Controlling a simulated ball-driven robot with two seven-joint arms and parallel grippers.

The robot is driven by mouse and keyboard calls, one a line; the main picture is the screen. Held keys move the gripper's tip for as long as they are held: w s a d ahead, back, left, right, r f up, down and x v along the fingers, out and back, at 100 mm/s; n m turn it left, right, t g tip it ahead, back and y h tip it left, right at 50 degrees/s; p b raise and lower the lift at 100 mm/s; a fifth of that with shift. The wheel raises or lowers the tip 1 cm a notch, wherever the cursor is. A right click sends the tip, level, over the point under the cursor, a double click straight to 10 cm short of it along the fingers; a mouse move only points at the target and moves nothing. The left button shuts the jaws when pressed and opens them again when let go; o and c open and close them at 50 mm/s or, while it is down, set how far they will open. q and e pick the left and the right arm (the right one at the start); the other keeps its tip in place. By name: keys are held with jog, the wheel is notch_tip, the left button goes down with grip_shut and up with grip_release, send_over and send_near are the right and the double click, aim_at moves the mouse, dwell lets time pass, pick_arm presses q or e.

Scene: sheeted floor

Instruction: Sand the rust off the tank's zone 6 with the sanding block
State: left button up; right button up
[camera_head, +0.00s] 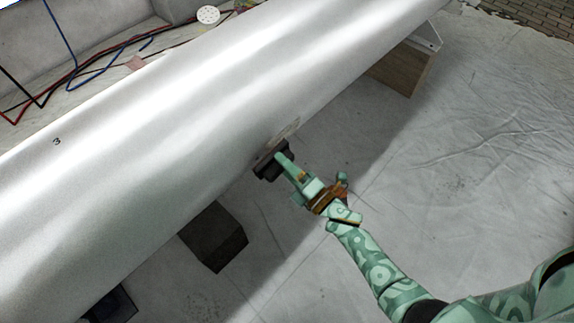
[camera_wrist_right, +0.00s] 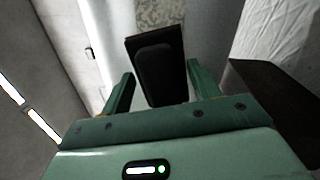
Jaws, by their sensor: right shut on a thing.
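The tank (camera_head: 170,115) is a long, pale, glossy cylinder running diagonally across the head view, with a small "3" marked on its left part. A dull, speckled patch (camera_head: 286,130) shows low on its near side; it also shows in the right wrist view (camera_wrist_right: 160,13). My right gripper (camera_head: 281,160) is shut on the dark sanding block (camera_head: 268,165), which sits against the tank's lower side, right beside the patch. In the right wrist view the block (camera_wrist_right: 157,72) is between the two green fingers. I cannot tell whether its face fully touches the tank. My left gripper is not in view.
A dark block-shaped support (camera_head: 214,238) stands under the tank, left of my right gripper. A wooden support (camera_head: 402,68) stands at the upper right. Red and blue cables (camera_head: 75,72) lie behind the tank. The sheeted floor (camera_head: 470,150) at right is clear.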

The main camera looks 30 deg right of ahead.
aim_at(295, 159)
jog(key=shift+x, duration=0.95)
dwell(0.4)
jog(key=shift+w+d, duration=0.25)
jog(key=shift+d, duration=0.55)
jog(key=shift+w+d, duration=0.25)
jog(key=shift+d, duration=0.55)
jog(key=shift+w+d, duration=0.35)
jog(key=shift+d, duration=0.45)
jog(key=shift+w+d, duration=0.35)
jog(key=shift+d, duration=0.45)
jog(key=shift+w+d, duration=0.4)
jog(key=shift+d, duration=0.7)
jog(key=shift+w+d, duration=0.4)
jog(key=shift+d, duration=0.7)
jog(key=shift+w+d, duration=0.4)
jog(key=shift+d, duration=0.7)
jog(key=shift+a, duration=0.1)
